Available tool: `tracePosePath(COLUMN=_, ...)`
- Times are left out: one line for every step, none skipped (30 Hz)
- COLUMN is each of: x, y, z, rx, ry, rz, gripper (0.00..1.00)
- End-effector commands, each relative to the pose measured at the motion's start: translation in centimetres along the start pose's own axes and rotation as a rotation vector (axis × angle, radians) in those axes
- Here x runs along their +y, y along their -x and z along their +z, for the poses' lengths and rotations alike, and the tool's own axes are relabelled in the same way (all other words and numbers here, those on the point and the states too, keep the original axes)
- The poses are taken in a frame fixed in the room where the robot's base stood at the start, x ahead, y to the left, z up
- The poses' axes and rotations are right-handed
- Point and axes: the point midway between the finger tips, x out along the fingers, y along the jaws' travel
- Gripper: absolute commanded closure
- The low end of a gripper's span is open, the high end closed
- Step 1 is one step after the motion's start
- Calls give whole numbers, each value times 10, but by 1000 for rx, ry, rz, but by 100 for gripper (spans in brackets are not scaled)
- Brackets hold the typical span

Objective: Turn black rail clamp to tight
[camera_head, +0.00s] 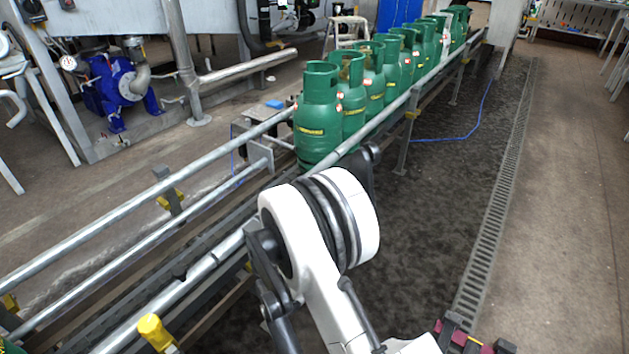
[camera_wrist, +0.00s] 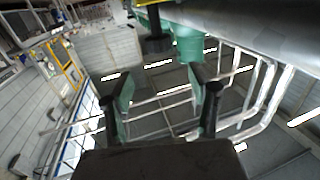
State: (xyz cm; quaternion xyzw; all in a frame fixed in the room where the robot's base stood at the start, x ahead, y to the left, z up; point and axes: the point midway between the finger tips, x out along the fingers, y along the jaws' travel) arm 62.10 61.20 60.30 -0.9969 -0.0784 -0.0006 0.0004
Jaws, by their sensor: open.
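In the wrist view my gripper (camera_wrist: 160,92) is open, with two dark, green-padded fingers spread apart and nothing between them. A black knob-like part (camera_wrist: 156,44), which looks like the black rail clamp, shows beyond the fingertips near the top centre, below a yellow piece. It is apart from the fingers. Whether it is loose or tight cannot be told. In the head view my white arm reaches to the conveyor's near side and hides part of the rail. My gripper and the black clamp cannot be made out clearly there.
Several green gas cylinders (camera_head: 319,115) stand in a row on the conveyor between metal guard rails (camera_head: 205,262). A yellow fitting (camera_head: 154,331) sits on the near rail at lower left. A green cylinder part (camera_wrist: 189,45) is close right of the black part. The floor at right is clear.

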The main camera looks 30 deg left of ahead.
Motion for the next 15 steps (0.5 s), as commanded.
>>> tracePosePath(x=2, y=-10, z=2, rx=0, ry=0, rz=2, gripper=44)
tracePosePath(x=2, y=-15, z=2, rx=0, ry=0, rz=2, gripper=44)
tracePosePath(x=1, y=-23, z=2, rx=0, ry=0, rz=2, gripper=44)
tracePosePath(x=1, y=-28, z=3, rx=-1, ry=0, rz=3, gripper=44)
tracePosePath(x=1, y=-34, z=2, rx=-1, ry=0, rz=3, gripper=44)
tracePosePath(x=2, y=-42, z=2, rx=-1, ry=0, rz=3, gripper=44)
tracePosePath(x=2, y=-48, z=3, rx=-1, ry=0, rz=2, gripper=44)
tracePosePath(x=1, y=-53, z=3, rx=-1, ry=0, rz=2, gripper=44)
tracePosePath(x=1, y=-61, z=3, rx=-1, ry=1, rz=3, gripper=44)
tracePosePath(x=2, y=-66, z=3, rx=-1, ry=1, rz=3, gripper=44)
tracePosePath(x=2, y=-72, z=3, rx=-1, ry=1, rz=2, gripper=44)
tracePosePath(x=1, y=-79, z=3, rx=-1, ry=1, rz=2, gripper=44)
tracePosePath(x=1, y=-84, z=3, rx=-1, ry=1, rz=2, gripper=44)
tracePosePath(x=1, y=-88, z=2, rx=-1, ry=1, rz=2, gripper=44)
tracePosePath(x=1, y=-94, z=2, rx=-1, ry=1, rz=2, gripper=44)
